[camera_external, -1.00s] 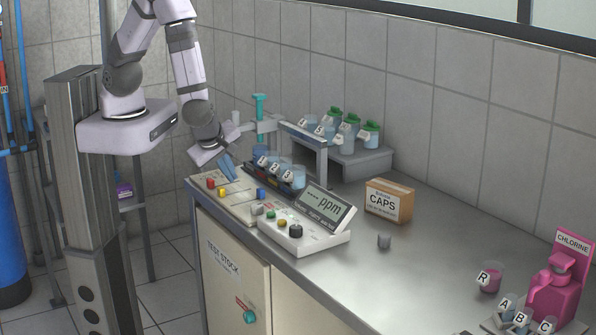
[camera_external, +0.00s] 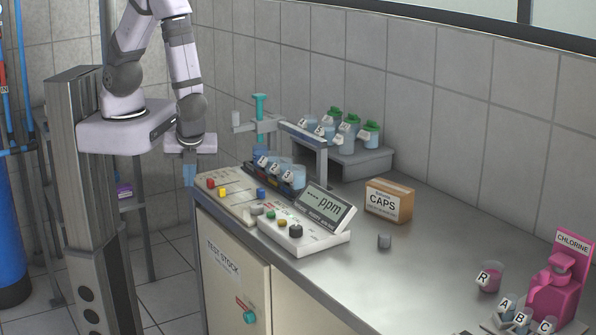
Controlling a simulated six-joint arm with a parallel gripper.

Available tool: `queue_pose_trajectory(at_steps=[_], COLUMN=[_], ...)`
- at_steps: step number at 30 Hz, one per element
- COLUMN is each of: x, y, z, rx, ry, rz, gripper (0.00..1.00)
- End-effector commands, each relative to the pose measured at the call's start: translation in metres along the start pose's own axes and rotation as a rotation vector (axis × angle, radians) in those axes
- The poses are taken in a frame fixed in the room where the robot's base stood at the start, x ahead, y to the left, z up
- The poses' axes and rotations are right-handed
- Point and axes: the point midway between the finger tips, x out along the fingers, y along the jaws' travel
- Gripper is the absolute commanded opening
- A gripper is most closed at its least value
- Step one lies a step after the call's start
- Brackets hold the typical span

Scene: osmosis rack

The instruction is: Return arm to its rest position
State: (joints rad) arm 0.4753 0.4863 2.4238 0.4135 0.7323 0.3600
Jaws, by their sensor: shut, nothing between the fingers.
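My gripper (camera_external: 189,176) hangs at the end of my arm, pointing straight down. It is at the left end of the steel bench (camera_external: 440,250), just off its edge and left of the button panel (camera_external: 235,193). Its blue fingers are together with nothing seen between them. It appears apart from everything around it.
A rack of numbered cups (camera_external: 280,173), a ppm meter (camera_external: 310,223) and a CAPS box (camera_external: 388,201) stand on the bench. Green-capped bottles (camera_external: 346,132) sit on a raised shelf behind.

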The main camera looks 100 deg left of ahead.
Motion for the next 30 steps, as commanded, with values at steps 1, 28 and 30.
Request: queue_pose_trajectory(at_steps=[1,28,30], x=[-0.003,-0.063,-0.063], y=[0.006,-0.038,-0.038], z=[-0.001,0.036,0.036], rx=[-0.130,-1.194,-1.193], ry=[0.024,0.511,0.510], rz=[0.024,0.237,0.237], gripper=[0.00,0.00,0.00])
